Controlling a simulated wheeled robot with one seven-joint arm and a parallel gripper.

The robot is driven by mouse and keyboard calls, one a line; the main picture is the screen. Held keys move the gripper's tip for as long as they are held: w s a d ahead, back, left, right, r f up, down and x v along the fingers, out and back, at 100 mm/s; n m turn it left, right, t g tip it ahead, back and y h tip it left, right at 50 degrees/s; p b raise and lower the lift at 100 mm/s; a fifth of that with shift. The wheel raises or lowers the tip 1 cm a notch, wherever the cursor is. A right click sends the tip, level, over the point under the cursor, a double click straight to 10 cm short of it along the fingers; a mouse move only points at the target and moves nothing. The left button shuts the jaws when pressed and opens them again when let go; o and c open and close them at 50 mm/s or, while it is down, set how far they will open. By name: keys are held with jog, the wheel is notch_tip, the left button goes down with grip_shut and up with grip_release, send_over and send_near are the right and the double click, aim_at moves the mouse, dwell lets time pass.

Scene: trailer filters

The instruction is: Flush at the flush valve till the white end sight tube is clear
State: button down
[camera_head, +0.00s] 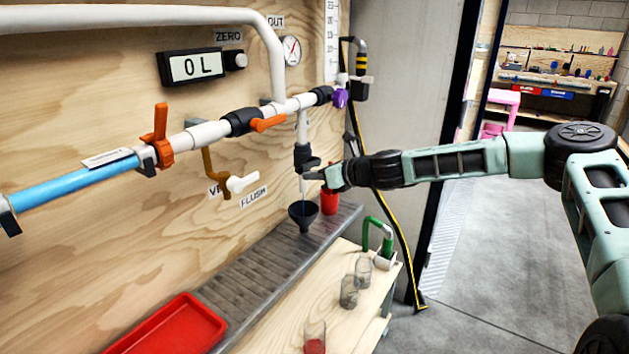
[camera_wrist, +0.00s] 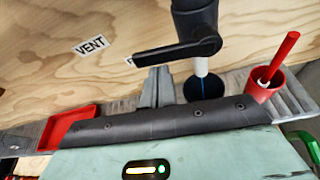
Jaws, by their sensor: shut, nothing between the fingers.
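A black valve (camera_head: 306,158) hangs on the white drop pipe, and its black lever (camera_wrist: 180,50) lies roughly crosswise in the wrist view. The short white end sight tube (camera_head: 303,185) is below it; it also shows in the wrist view (camera_wrist: 201,67). A thin line, bluish in the wrist view, runs from the tube into the black funnel (camera_head: 303,212). I cannot judge the tube's clarity. My gripper (camera_wrist: 157,72) is shut and empty, close to the black lever; contact is unclear.
A red cup (camera_head: 329,202) holding a red stick stands right of the funnel on the grey ledge. A red tray (camera_head: 175,328) is nearer. Jars (camera_head: 349,291) and a green-handled item (camera_head: 378,236) stand on the wooden bench. The display (camera_head: 193,67) reads 0 L.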

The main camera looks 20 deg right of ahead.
jog(key=shift+r, duration=0.1)
dwell(0.3)
jog(key=shift+r+m+p, duration=0.1)
jog(key=shift+m+p, duration=0.2)
jog(key=shift+p, duration=0.2)
jog(key=shift+r+p, duration=0.25)
jog(key=shift+p, duration=0.2)
jog(key=r+m+y+p, duration=0.1)
jog(key=p, duration=0.2)
jog(key=shift+r+m+g, duration=0.2)
jog(key=shift+m+g, duration=0.2)
jog(key=r+m+y+p, duration=0.1)
jog(key=m+p, duration=0.1)
jog(key=p, duration=0.1)
jog(key=w+d+r+m+y+p, duration=0.1)
jog(key=m+p, duration=0.2)
jog(key=w+d+r+m+y+p, duration=0.1)
jog(key=m+p, duration=0.1)
jog(key=p, duration=0.2)
jog(key=shift+d+r+m+g+y, duration=0.15)
jog(key=shift+r+m+g+y, duration=0.15)
jog(key=shift+r+g, duration=0.1)
jog(key=shift+d, duration=0.1)
